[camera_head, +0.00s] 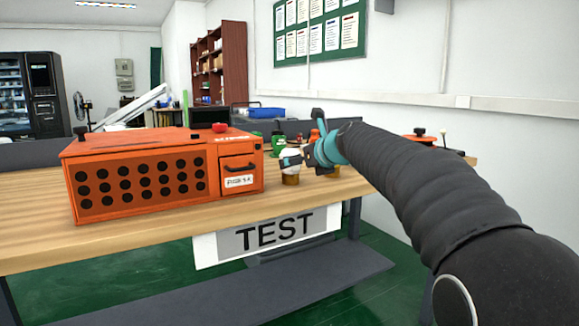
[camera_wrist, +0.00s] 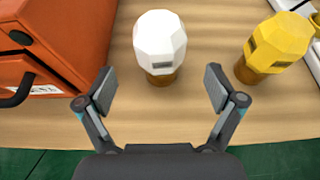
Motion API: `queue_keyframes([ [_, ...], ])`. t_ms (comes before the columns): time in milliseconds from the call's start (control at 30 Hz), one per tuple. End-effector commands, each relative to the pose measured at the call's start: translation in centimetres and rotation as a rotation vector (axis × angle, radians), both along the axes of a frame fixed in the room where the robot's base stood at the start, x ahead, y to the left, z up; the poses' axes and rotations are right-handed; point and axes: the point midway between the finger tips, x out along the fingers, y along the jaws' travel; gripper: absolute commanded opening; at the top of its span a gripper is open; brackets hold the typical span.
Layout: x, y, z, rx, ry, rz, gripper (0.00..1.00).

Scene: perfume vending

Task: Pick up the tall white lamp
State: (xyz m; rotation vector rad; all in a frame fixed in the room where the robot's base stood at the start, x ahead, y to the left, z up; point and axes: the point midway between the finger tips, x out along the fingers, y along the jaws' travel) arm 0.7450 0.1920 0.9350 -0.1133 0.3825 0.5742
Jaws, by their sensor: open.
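The white lamp (camera_wrist: 160,42) has a faceted white head on a brown-gold base and stands upright on the wooden table, between and just beyond my fingertips in the wrist view. In the head view the white lamp (camera_head: 291,158) shows beside my gripper, partly covered by it. My gripper (camera_wrist: 159,88) is open and empty, its two fingers spread to either side of the lamp's near side without visible contact. In the head view my gripper (camera_head: 306,160) is over the table, right of the orange box.
A yellow faceted lamp (camera_wrist: 279,42) stands to the right of the white one. The orange box (camera_wrist: 42,45) is close on the left; it also shows in the head view (camera_head: 150,172). The table's front edge (camera_wrist: 50,147) runs below my gripper. Green items (camera_head: 278,142) stand behind.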

Motion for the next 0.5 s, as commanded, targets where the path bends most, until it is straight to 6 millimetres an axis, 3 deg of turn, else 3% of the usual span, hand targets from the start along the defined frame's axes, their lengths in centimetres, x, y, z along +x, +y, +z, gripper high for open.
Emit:
queue_keyframes([
  [233, 1.2, 0.9, -0.4, 0.000, 0.000, 0.001, 0.93],
  [500, 4.0, 2.7, -1.4, -0.001, 0.001, 0.000, 0.93],
])
